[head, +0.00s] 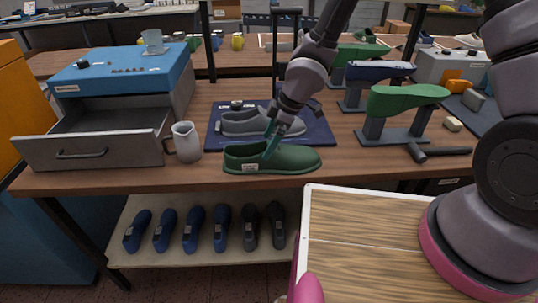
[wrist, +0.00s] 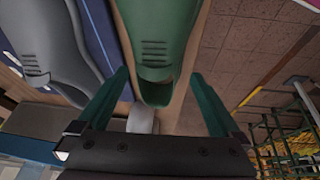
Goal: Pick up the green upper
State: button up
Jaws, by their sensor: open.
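The green upper (head: 290,160) lies near the front edge of the wooden table, low and shoe-shaped, with a small pale label on its side. In the wrist view the green upper (wrist: 160,35) reaches from the top edge down to its dark heel opening, between my two teal fingers. My gripper (head: 271,146) is at the upper's opening in the head view, pointing down. In the wrist view my gripper (wrist: 158,78) is open, one finger on each side of the heel end. I cannot tell whether a finger touches it.
A grey upper (head: 243,123) lies on a dark blue mat (head: 318,130) just behind. A white jug (head: 186,142) and open drawer (head: 95,140) stand left. A green last on a stand (head: 395,100) and a hammer (head: 440,151) are at right.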

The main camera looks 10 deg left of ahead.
aim_at(261, 154)
jog(key=shift+x, duration=3.05)
jog(key=c, duration=1.1)
jog(key=shift+r, duration=0.1)
